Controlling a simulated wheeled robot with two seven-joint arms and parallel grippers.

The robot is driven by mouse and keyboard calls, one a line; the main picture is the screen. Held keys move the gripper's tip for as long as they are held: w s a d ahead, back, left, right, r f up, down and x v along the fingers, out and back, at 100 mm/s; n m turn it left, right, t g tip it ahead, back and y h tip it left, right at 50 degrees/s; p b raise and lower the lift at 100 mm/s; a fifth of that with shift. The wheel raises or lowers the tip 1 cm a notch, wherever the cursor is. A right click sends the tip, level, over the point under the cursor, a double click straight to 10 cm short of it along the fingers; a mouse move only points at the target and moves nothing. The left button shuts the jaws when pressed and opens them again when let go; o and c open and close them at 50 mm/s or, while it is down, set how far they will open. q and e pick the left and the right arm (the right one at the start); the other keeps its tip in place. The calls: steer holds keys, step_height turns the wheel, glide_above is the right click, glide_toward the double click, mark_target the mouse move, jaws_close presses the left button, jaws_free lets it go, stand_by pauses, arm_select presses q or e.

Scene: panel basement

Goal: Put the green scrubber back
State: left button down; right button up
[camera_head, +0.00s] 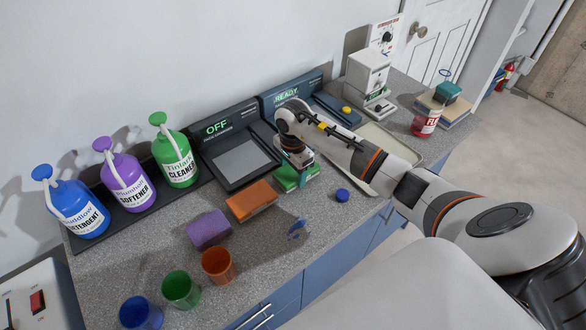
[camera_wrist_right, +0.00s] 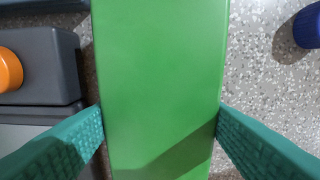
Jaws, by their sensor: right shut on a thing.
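In the right wrist view the green block (camera_wrist_right: 160,60) fills the gap between the two teal fingers of my right gripper (camera_wrist_right: 160,112), one on each long side. I cannot tell whether the scrubber touches the counter or is just above it. My left gripper is not in view.
A dark device reading OFF (camera_head: 240,163) stands behind the scrubbers. A blue cap (camera_head: 342,195) lies to the right, near the counter edge. Orange (camera_head: 217,266), green (camera_head: 181,290) and blue (camera_head: 141,313) cups stand in front. Pump bottles (camera_head: 127,182) line the wall. A blue mark (camera_head: 297,229) is on bare counter.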

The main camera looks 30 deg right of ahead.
mark_target(293, 171)
steer(key=shift+f, duration=0.35)
steer(key=o, duration=0.9)
steer(key=shift+o, duration=0.2)
steer(key=shift+r, duration=0.15)
steer(key=shift+r, duration=0.2)
step_height(293, 171, up, 12)
steer(key=b, duration=0.3)
steer(key=shift+f, duration=0.15)
